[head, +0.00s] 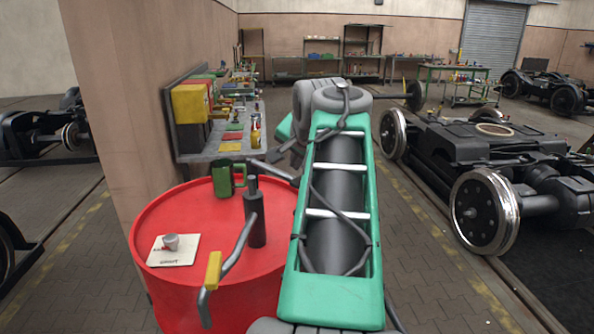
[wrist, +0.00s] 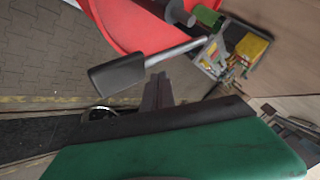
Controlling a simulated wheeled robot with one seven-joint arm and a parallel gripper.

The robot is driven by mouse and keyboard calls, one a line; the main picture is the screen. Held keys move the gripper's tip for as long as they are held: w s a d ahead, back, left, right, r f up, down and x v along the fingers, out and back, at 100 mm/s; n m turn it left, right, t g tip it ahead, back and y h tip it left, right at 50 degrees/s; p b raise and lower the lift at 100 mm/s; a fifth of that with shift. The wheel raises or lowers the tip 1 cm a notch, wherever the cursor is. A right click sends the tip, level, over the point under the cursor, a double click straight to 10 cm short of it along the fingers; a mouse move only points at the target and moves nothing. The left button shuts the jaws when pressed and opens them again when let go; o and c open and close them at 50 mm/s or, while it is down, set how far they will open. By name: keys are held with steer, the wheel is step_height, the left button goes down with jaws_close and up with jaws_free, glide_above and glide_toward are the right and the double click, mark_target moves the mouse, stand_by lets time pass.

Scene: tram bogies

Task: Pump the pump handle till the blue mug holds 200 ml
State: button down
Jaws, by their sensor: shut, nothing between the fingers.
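The pump (head: 255,215) is a dark upright cylinder on the red drum (head: 150,245). A bent grey pipe with a yellow section (head: 213,270) hangs toward the front. The grey pump handle (head: 272,170) runs right from the pump's top and passes behind my arm. In the wrist view the pump handle (wrist: 117,75) ends in a dark grip. My gripper (wrist: 160,78) is shut and empty, close to the rod by the grip; I cannot tell whether they touch. The head view hides it. A green mug (head: 222,181) stands on the drum behind the pump. I see no blue mug.
A workbench (head: 215,150) with tools and yellow boxes stands behind, against the wall. A black wheeled bogie (head: 470,165) fills the right. Paved floor lies between.

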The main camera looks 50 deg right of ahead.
step_height(320, 180, up, 5)
steer(key=p, duration=0.4)
steer(key=shift+r+p, duration=0.1)
steer(key=shift+p, duration=0.2)
stand_by(0.6)
